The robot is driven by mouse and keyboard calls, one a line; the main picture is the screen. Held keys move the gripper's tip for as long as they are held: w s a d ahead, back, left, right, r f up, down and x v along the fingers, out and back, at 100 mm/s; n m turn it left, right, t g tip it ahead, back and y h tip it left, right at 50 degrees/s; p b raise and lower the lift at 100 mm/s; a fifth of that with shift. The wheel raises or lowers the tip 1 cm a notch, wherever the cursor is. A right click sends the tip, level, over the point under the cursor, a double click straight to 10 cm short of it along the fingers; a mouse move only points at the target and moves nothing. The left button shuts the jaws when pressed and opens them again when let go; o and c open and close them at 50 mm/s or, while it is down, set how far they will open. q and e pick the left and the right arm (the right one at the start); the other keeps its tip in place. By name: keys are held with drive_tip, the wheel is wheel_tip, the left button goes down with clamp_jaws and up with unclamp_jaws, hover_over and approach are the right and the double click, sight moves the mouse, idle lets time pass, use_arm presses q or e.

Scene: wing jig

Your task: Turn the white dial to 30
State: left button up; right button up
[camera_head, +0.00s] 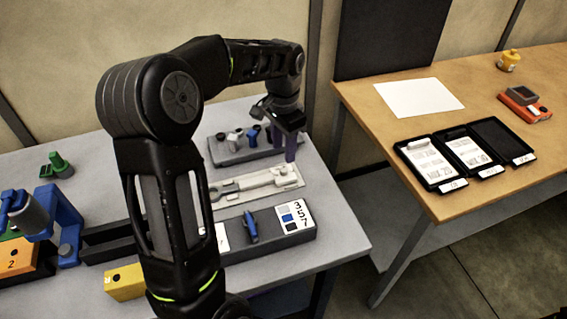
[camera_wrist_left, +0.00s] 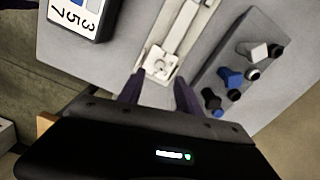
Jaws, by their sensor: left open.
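A long white fixture (camera_head: 255,183) lies on a pale plate on the grey table. Its right end has a squarish white part with a small round feature, which also shows in the left wrist view (camera_wrist_left: 160,66). I cannot read any numbers there or tell for sure that this is the white dial. My left gripper (camera_head: 284,152) points down just above and behind that end. Its dark purple fingers, also in the left wrist view (camera_wrist_left: 159,82), are apart and empty, with the white end seen between their tips. My right gripper is not in view.
A grey rack (camera_head: 232,157) with black, white and blue knobbed tools stands behind the fixture. A grey box (camera_head: 285,237) with a blue lever (camera_head: 251,227) and a 3-5-7 card lies in front. A wooden table (camera_head: 365,100) with black trays (camera_head: 400,150) stands right.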

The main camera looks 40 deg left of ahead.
sight(284, 168)
use_arm(q)
wheel_tip(284, 168, down, 7)
drive_tip(key=shift+r+p, duration=0.1)
drive_tip(key=shift+p, duration=0.4)
drive_tip(key=shift+c, duration=0.3)
clamp_jaws()
